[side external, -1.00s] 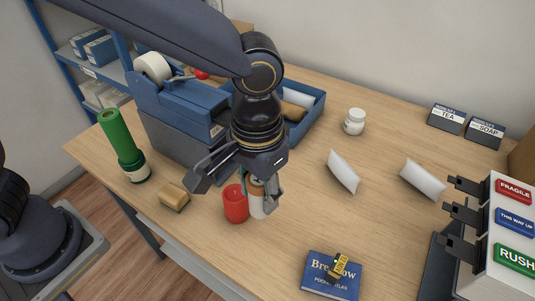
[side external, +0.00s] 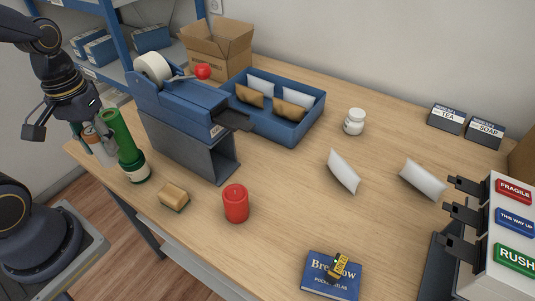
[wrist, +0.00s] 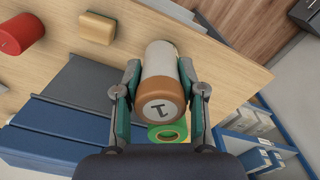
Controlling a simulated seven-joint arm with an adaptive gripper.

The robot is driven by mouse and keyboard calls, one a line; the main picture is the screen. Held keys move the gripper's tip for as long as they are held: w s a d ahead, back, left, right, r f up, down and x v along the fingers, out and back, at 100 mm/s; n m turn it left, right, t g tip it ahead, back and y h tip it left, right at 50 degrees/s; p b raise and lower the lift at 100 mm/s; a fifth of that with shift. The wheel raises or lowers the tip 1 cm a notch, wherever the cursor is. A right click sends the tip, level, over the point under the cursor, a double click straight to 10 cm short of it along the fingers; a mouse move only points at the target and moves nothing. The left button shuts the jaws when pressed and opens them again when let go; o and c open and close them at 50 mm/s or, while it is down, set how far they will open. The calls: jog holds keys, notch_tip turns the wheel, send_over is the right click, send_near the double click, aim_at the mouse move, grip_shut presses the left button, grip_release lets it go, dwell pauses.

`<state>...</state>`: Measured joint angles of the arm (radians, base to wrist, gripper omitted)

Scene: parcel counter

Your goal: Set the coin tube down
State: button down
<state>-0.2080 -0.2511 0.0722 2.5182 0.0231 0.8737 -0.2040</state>
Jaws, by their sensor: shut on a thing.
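My gripper (side external: 93,133) is shut on the coin tube (side external: 100,150), a white cylinder with an orange-brown end, at the left end of the counter (side external: 290,215). In the wrist view the coin tube (wrist: 163,85) lies between the teal fingers (wrist: 160,70), its brown end with a dark mark facing the camera. The tall green cylinder (side external: 115,135) stands just right of the tube in the side view and partly covers my gripper. Whether the tube touches the counter I cannot tell.
A tape dispenser machine (side external: 180,110) stands right of the green cylinder. A tan sponge (side external: 174,198) and a red cylinder (side external: 236,204) are nearer the front edge. A blue tray (side external: 285,130) holds packets. The counter's left corner is close to the tube.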

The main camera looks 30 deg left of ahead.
jog(key=s+a+n, duration=0.5)
jog(key=s+a, duration=0.1)
jog(key=shift+n, duration=0.3)
jog(key=w+a+f, duration=0.2)
jog(key=w+f, duration=0.1)
jog(key=w, duration=0.1)
jog(key=w+a+f, duration=0.2)
jog(key=w, duration=0.1)
jog(key=w+a+f, duration=0.2)
jog(key=w+f, duration=0.1)
jog(key=w, duration=0.1)
jog(key=shift+w+a+f, duration=0.3)
jog(key=shift+a+f, duration=0.05)
jog(key=shift+w+a+f, duration=0.1)
jog(key=shift+w+f, duration=0.1)
jog(key=shift+f, duration=1.6)
jog(key=shift+f, duration=0.1)
jog(key=c, duration=0.7)
grip_release()
notch_tip(320, 180, up, 12)
jog(key=shift+r, duration=0.15)
